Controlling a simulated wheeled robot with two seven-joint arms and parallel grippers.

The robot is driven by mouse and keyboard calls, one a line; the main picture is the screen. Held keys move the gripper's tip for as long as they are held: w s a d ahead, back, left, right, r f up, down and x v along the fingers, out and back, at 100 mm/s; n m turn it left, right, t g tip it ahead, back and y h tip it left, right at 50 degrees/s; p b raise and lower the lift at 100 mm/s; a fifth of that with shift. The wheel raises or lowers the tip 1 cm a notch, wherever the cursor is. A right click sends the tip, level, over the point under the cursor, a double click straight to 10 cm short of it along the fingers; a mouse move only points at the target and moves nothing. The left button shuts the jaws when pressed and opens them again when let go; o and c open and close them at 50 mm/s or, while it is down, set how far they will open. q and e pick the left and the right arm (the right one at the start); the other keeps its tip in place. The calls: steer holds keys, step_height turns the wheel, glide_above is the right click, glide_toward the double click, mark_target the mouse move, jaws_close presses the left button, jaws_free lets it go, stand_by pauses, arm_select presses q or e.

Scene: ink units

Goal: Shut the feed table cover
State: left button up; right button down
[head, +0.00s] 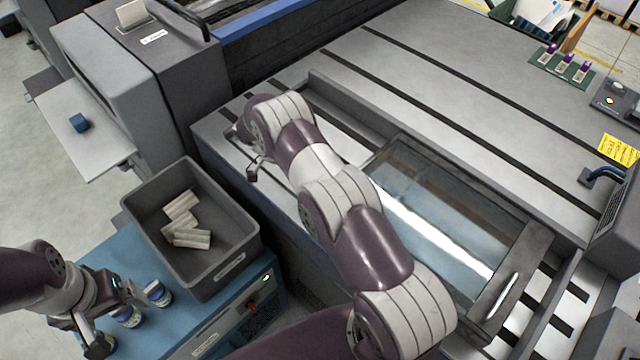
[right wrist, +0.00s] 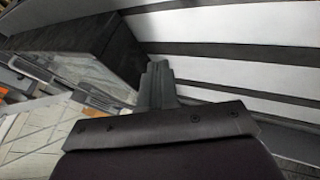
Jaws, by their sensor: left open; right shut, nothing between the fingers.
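The feed table cover (head: 430,190) is a clear pane in a dark frame, lying over part of the slatted feed table (head: 440,85). A pale handle (head: 508,287) is on its near right end. Bare slats show beyond both ends; my right arm hides part of its left side. My right gripper (head: 254,168) is shut and empty at the table's left edge, away from the handle. In the right wrist view its closed fingers (right wrist: 157,85) show before pale slats. My left gripper (head: 125,316) is open at the lower left, beside small blue-and-white jars (head: 158,293); contact is unclear.
A grey bin (head: 228,279) with several pale blocks (head: 192,238) stands on a blue cabinet (head: 215,335). A grey machine housing (head: 100,70) with a side shelf (head: 75,135) is at upper left. Purple-capped vials (head: 565,62) stand in a green rack at upper right.

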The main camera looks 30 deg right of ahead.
steer(key=shift+x, duration=0.85)
steer(key=s+p, duration=0.1)
steer(key=s+d+p, duration=0.1)
steer(key=s, duration=0.1)
steer(key=shift+s+d+r+p, duration=0.1)
steer(key=shift+s+p, duration=0.1)
steer(key=shift+p, duration=0.15)
steer(key=shift+s, duration=0.25)
steer(key=shift+f, duration=0.2)
